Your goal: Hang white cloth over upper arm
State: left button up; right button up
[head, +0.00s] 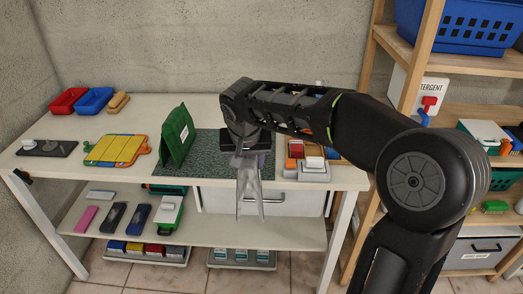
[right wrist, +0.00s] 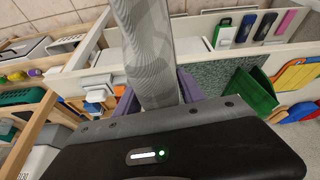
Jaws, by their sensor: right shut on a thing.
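A pale grey-white cloth (head: 249,190) hangs down in front of the table's front edge, below my right gripper (head: 250,158). My right gripper points down and is shut on the cloth's upper part. In the right wrist view the cloth (right wrist: 150,50) is a long strip with wavy grey lines, running from between the purple fingers (right wrist: 158,98) to the top edge. The gripped part is hidden by the gripper body. I cannot make out an upper arm to hang cloth on in either view. My left gripper is not in view.
A wooden shelf unit (head: 420,60) stands at right.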

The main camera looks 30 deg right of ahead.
jog(key=a+f+n+y, duration=0.2)
jog(key=a+f+n, duration=0.4)
jog(key=a+f, duration=0.6)
jog(key=shift+w+a+f+t+y, duration=0.3)
jog(key=shift+w+a+f+t, duration=0.1)
jog(key=shift+a, duration=0.45)
